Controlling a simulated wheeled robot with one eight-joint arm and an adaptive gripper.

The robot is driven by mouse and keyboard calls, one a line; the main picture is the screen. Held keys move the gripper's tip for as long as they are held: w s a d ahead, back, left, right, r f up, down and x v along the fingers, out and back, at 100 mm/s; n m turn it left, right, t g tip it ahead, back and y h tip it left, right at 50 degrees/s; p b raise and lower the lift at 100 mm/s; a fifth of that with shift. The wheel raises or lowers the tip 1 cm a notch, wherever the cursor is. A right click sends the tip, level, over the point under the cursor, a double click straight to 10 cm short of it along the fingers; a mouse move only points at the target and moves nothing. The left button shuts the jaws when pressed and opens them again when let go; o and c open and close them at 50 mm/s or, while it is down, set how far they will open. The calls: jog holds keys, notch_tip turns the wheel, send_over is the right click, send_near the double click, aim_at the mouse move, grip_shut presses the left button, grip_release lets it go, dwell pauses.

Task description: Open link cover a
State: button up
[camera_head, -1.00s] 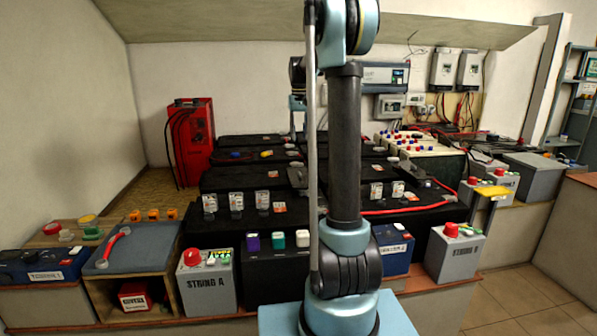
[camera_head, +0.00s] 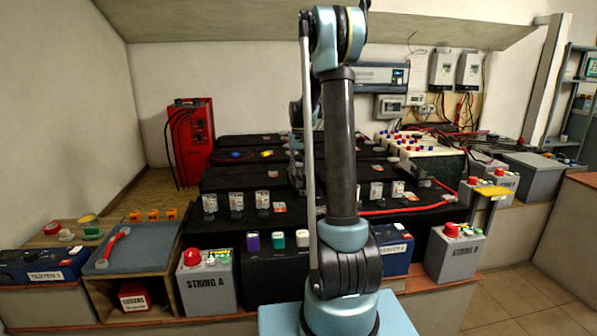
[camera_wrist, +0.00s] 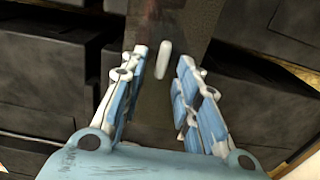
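In the wrist view, my gripper (camera_wrist: 163,58) is open, with its two blue-and-white fingers apart. A short, pale upright handle (camera_wrist: 163,60) shows between the fingertips; I see no finger touching it. It appears to belong to a dark, see-through panel (camera_wrist: 190,18), which looks like a link cover lying over the black batteries. No letter on it can be read, so I cannot tell if it is cover a. In the head view my arm hides the panel and most of my gripper, which is low over the middle of the black battery bank (camera_head: 240,180).
Black battery blocks surround the gripper closely. In front stand a grey STRING A box (camera_head: 207,283) and purple, green and white caps. A red cable (camera_head: 405,210) runs across the right batteries. A red charger (camera_head: 190,140) stands back left.

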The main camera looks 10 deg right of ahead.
jog(key=shift+f, duration=0.25)
grip_shut()
jog(key=a, duration=1)
jog(key=shift+a, duration=0.25)
grip_release()
